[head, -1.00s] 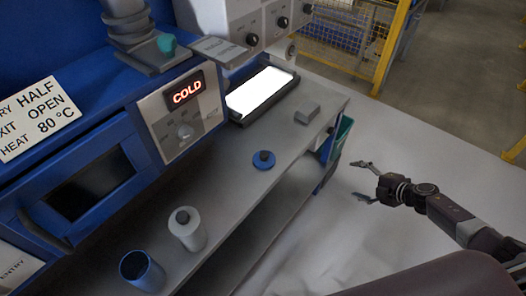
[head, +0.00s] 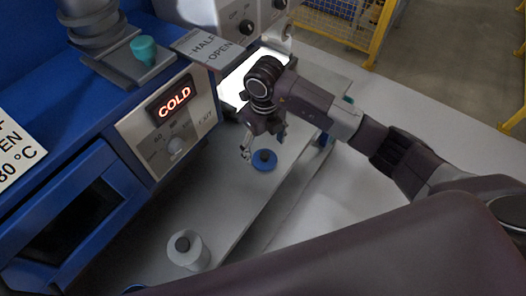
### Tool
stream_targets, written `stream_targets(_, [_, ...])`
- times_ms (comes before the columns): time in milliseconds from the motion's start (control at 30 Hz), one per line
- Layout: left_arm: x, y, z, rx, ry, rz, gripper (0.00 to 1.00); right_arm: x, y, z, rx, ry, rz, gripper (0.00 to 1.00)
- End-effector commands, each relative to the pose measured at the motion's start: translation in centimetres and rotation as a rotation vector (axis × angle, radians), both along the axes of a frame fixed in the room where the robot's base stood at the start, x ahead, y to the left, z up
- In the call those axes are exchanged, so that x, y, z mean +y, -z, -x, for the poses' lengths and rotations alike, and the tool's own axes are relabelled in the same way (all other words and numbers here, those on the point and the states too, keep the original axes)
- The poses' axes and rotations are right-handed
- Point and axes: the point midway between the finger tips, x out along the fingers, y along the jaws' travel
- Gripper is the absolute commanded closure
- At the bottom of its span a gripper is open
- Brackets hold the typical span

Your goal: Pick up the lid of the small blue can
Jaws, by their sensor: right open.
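The blue lid (head: 264,161) with a dark knob lies flat on the grey bench top, apart from any can. My right gripper (head: 263,147) is open and points down just above and behind the lid, with its fingers close to the knob. I cannot tell whether the fingers touch it. The small blue can is mostly hidden; only a bit of its blue rim (head: 134,289) shows at the bottom edge, behind my own arm. My left gripper is not in view.
The blue machine with the COLD display (head: 174,101) borders the bench on the left. A lit white panel (head: 240,80) lies behind my right gripper.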

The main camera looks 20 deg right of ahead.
Motion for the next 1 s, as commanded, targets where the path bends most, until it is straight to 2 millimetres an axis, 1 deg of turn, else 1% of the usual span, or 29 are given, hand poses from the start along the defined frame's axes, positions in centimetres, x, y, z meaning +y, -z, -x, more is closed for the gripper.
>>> stream_targets(33, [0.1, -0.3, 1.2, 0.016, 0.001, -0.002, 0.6, 0.0, 0.4, 0.0, 0.002, 0.0, -0.002, 0.24])
stream_targets(100, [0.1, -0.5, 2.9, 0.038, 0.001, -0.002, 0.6, 0.0, 1.0, -0.1, 0.003, 0.001, -0.002, 0.24])
stream_targets(200, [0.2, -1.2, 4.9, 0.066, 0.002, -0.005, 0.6, -0.2, 2.1, -0.5, 0.004, 0.001, -0.003, 0.24])
stream_targets(267, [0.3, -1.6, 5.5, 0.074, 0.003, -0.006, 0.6, -0.3, 2.9, -0.8, 0.005, 0.001, -0.002, 0.24])
stream_targets(367, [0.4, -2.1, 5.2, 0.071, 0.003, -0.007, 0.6, -0.3, 4.3, -1.0, 0.005, 0.0, -0.004, 0.24])
stream_targets(467, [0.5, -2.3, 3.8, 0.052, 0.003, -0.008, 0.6, -0.3, 5.4, -1.1, 0.003, 0.0, -0.004, 0.24])
stream_targets(500, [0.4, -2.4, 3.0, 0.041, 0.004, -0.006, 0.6, -0.4, 5.6, -1.1, 0.002, 0.0, -0.003, 0.24])
stream_targets(600, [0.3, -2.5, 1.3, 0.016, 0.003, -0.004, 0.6, -0.4, 5.9, -1.1, 0.0, -0.001, -0.003, 0.24])
stream_targets(633, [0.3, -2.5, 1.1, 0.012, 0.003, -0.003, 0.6, -0.4, 5.9, -1.1, 0.0, -0.002, -0.003, 0.24])
stream_targets(767, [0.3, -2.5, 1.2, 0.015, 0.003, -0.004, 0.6, -0.4, 5.9, -1.1, 0.0, -0.001, -0.003, 0.25])
stream_targets(1000, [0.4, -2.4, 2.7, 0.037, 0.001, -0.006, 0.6, -0.4, 5.9, -1.1, 0.0, -0.001, -0.004, 0.51])
